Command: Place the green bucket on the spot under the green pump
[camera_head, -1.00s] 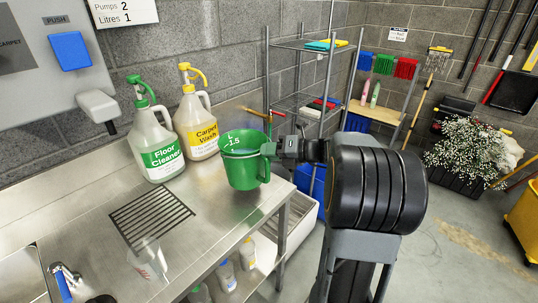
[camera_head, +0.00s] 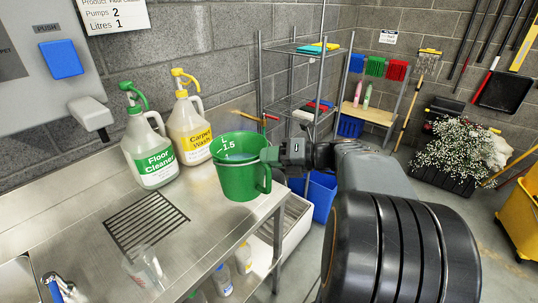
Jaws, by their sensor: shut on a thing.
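My gripper (camera_head: 270,154) is shut on the rim of the green bucket (camera_head: 238,180), at its right side. The bucket is upright, with a 1.5 mark inside and a handle on its right. It is over the right end of the steel counter; I cannot tell whether its base touches. The green pump (camera_head: 134,92) tops the white Floor Cleaner jug (camera_head: 148,150), left of the bucket. A dark drain grate (camera_head: 146,222) is set in the counter in front of that jug.
A Carpet Wash jug (camera_head: 189,130) with a yellow pump stands between the Floor Cleaner jug and the bucket. A clear measuring cup (camera_head: 146,268) stands at the counter's front. A sink tap (camera_head: 62,288) is at lower left. A wire shelf (camera_head: 296,100) stands behind.

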